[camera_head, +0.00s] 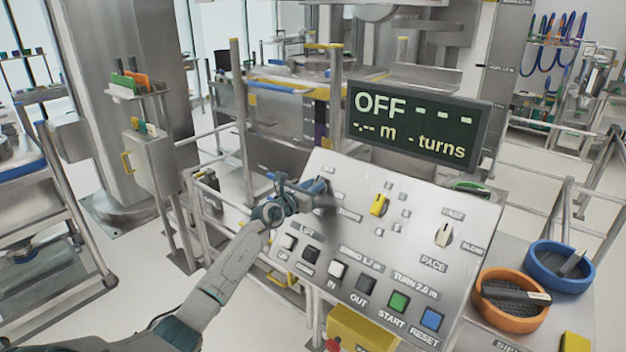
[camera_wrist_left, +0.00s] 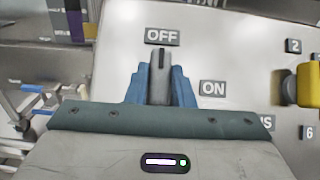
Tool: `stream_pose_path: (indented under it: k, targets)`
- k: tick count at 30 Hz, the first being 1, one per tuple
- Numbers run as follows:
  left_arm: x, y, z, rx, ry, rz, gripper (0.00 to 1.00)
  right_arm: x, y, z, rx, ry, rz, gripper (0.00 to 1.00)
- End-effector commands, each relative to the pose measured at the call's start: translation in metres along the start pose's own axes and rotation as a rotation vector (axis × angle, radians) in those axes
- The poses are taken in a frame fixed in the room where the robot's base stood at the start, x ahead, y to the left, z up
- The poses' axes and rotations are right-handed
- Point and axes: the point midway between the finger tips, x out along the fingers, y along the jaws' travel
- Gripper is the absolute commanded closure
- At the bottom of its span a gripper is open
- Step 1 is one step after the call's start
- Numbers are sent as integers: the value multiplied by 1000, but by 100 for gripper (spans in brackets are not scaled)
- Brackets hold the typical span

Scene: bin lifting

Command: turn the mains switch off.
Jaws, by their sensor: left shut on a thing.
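The mains switch (camera_wrist_left: 159,82) is a grey knob with a dark line, between the OFF label and the ON label in the left wrist view. Its line points up at OFF. My left gripper (camera_head: 314,188) is at the upper left of the sloping control panel (camera_head: 345,185) in the head view. Its blue fingers, seen in the left wrist view (camera_wrist_left: 160,72), stand on both sides of the knob and are shut on it. In the head view the gripper hides the knob. The display (camera_head: 415,128) reads OFF with dashes. My right gripper is not in view.
A yellow knob (camera_head: 379,205) and a pale PACE knob (camera_head: 444,235) sit to the right on the panel. A row of buttons, with green START (camera_head: 398,301) and blue RESET (camera_head: 432,319), runs below. Orange (camera_head: 510,320) and blue (camera_head: 560,285) bowls stand at the right.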

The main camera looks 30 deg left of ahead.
Motion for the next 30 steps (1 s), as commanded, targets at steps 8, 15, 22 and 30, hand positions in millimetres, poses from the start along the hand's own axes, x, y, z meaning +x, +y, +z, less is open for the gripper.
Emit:
stream_pose_path:
  k: [8, 15, 22, 30]
  targets:
    - [0, 0, 1, -2, -3, 1, 100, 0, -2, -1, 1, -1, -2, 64]
    - [0, 0, 0, -1, -2, 1, 56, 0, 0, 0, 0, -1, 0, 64]
    - [-2, 0, 0, 0, -1, 1, 56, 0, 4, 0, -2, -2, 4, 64]
    - [-38, 1, 0, 5, 2, 1, 56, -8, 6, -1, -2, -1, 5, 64]
